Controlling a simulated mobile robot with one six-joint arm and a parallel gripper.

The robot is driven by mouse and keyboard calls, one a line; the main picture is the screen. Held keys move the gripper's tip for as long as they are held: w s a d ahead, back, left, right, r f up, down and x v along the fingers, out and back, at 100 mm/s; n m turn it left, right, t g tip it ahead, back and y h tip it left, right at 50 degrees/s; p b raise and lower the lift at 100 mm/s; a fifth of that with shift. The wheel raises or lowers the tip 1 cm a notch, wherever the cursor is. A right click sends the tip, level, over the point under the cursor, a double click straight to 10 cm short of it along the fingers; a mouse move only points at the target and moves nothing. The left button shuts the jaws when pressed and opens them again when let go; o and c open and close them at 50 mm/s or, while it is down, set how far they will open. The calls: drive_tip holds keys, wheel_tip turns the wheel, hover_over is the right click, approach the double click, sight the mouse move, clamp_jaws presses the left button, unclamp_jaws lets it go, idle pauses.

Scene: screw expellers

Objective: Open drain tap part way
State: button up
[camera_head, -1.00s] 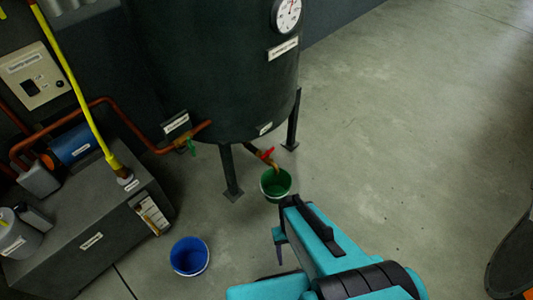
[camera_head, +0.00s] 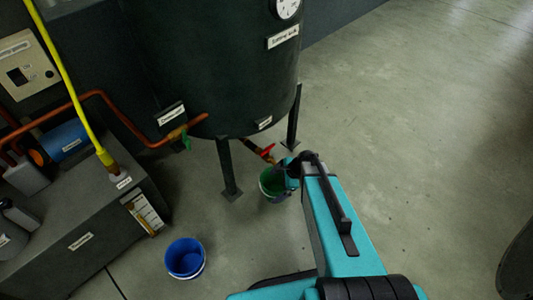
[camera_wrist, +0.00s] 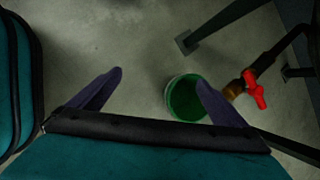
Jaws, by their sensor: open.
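The drain tap has a red handle (camera_head: 267,152) on a short pipe under the dark tank (camera_head: 215,70). In the wrist view the red handle (camera_wrist: 254,89) is at the right, on a brass body (camera_wrist: 235,88), beyond my right finger. My gripper (camera_wrist: 157,82) is open and empty, its two dark fingers apart. The handle is outside the gap between them, and I see no contact. A green bucket (camera_head: 268,187) stands on the floor below the tap outlet; it also shows in the wrist view (camera_wrist: 183,104), partly behind the right finger. In the head view my arm hides the fingers.
A blue bucket (camera_head: 186,259) stands on the floor at lower left. Tank legs (camera_head: 229,170) stand close to the tap. A second tap with a green handle (camera_head: 186,142) is on a copper pipe. Open floor (camera_head: 420,150) lies to the right.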

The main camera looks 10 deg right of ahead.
sight(268, 149)
drive_tip(key=w+d+r+m+t+b, duration=0.1)
drive_tip(key=w+d+r+m+t, duration=0.1)
drive_tip(key=w+m, duration=0.3)
drive_tip(key=w+d+r+m+t+b, duration=0.2)
drive_tip(key=w+d+r+m, duration=0.2)
drive_tip(key=w, duration=0.5)
drive_tip(key=shift+w+d+r+m+t, duration=0.3)
drive_tip(key=shift+w+d+r+m, duration=0.05)
drive_tip(key=shift+w+r+m, duration=0.1)
drive_tip(key=shift+f, duration=0.1)
drive_tip(key=shift+a+b+x, duration=0.15)
drive_tip(key=shift+b+x, duration=0.2)
drive_tip(key=shift+x, duration=3.05)
drive_tip(key=shift+a+b+x, duration=0.1)
drive_tip(key=shift+b+x, duration=0.2)
drive_tip(key=shift+x, duration=3.1)
